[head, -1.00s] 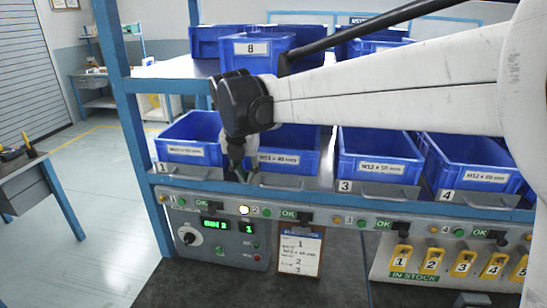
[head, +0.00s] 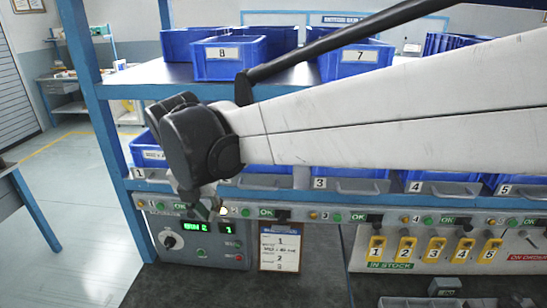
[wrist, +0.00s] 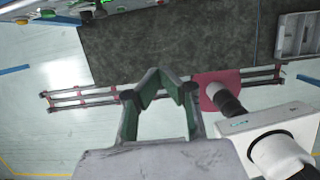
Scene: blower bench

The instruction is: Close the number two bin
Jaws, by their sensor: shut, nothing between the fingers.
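The number two bin (head: 268,169) is mostly hidden behind my arm in the head view. Only a blue sliver and part of its grey front handle (head: 250,182) show, between bin 1 (head: 147,152) and bin 3 (head: 350,172). How far it stands out cannot be told. My gripper (head: 212,211) is low at the left, in front of the button strip near the lit lamp (head: 223,211) by the 2 marking.
The control panel (head: 198,240) shows BIN 2 in green. A clipboard (head: 281,247) hangs beside it, and yellow numbered tags (head: 420,250) hang to the right. Bins 8 (head: 228,62) and 7 (head: 357,62) stand on the upper shelf. The left blue post (head: 95,120) is close to my arm.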

